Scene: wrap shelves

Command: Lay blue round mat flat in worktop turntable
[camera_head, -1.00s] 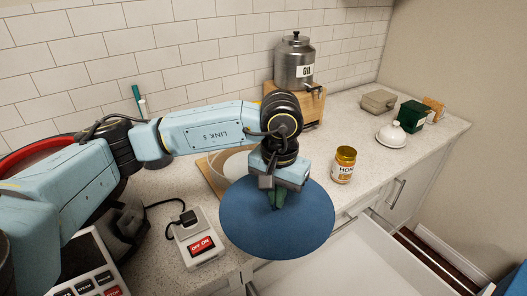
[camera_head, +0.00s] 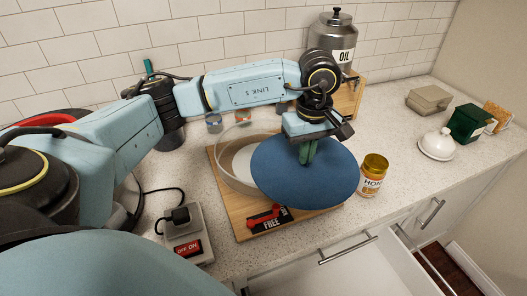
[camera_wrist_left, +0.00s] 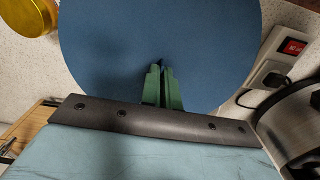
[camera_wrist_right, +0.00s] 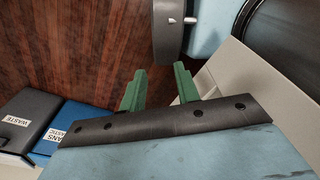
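The blue round mat (camera_head: 310,182) is held by my left gripper (camera_head: 308,158), whose green fingers are shut on it. The mat also fills the upper middle of the left wrist view (camera_wrist_left: 160,35). In the head view it hangs over the right part of a wooden board. The turntable (camera_head: 232,170), a pale round tray with a clear rim, sits on that board, and the mat hides its right side. My right gripper (camera_wrist_right: 160,90) shows in the right wrist view, fingers apart and empty, over a brown wood floor.
A honey jar (camera_head: 373,175) stands right of the mat. A socket box (camera_head: 185,237) with a plug and red switch is at the left. An oil canister (camera_head: 333,38) stands behind. An open drawer (camera_head: 375,262) juts out in front. A white dome (camera_head: 437,144) is at the right.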

